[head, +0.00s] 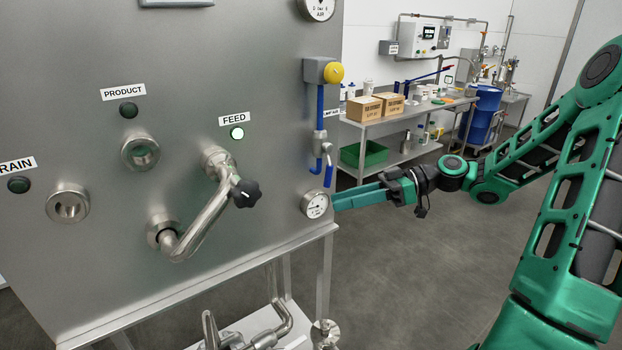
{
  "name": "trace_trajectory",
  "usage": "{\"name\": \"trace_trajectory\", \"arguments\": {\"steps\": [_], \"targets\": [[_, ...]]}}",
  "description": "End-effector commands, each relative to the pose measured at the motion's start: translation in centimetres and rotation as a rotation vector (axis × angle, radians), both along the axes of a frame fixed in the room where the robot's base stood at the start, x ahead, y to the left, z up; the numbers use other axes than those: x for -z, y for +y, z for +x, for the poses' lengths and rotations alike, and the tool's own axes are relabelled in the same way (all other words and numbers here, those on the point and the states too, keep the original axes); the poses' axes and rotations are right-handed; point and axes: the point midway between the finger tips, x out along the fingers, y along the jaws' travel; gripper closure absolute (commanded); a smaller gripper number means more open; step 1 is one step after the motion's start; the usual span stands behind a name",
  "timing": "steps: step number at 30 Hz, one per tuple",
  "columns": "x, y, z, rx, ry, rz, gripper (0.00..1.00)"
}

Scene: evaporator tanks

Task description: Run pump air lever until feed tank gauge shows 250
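The pump air valve (322,147) sits at the right edge of the steel panel, beside a partly hidden label (332,113) ending in "AIR". Its blue lever (328,176) hangs downward. My gripper (336,202) is just below and to the right of the lever, its green fingers pointing left toward the panel edge. I see no clear grip on the lever, and the gap between the fingers cannot be made out. A round gauge (315,205) is by the fingertips; its reading is too small to tell. I cannot identify a feed tank gauge.
The panel carries a yellow knob (333,72), a lit FEED lamp (237,133), a dark PRODUCT lamp (128,110) and a bent pipe (200,220) with a black knob. A bench (400,117) with boxes and a blue drum (484,115) stand behind.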

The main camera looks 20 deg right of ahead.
Motion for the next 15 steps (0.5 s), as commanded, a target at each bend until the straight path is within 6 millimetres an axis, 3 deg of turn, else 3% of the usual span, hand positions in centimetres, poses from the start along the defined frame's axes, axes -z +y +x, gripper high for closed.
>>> {"name": "trace_trajectory", "arguments": {"steps": [3,6,11,15], "targets": [[-2.9,-1.6,0.6,0.01,-0.14,0.113,0.68],[-4.5,-2.4,0.7,0.017,-0.213,0.162,0.68],[-5.3,-2.3,0.8,0.018,-0.252,0.189,0.68],[-5.3,-0.6,1.2,0.016,-0.249,0.187,0.68]]}}
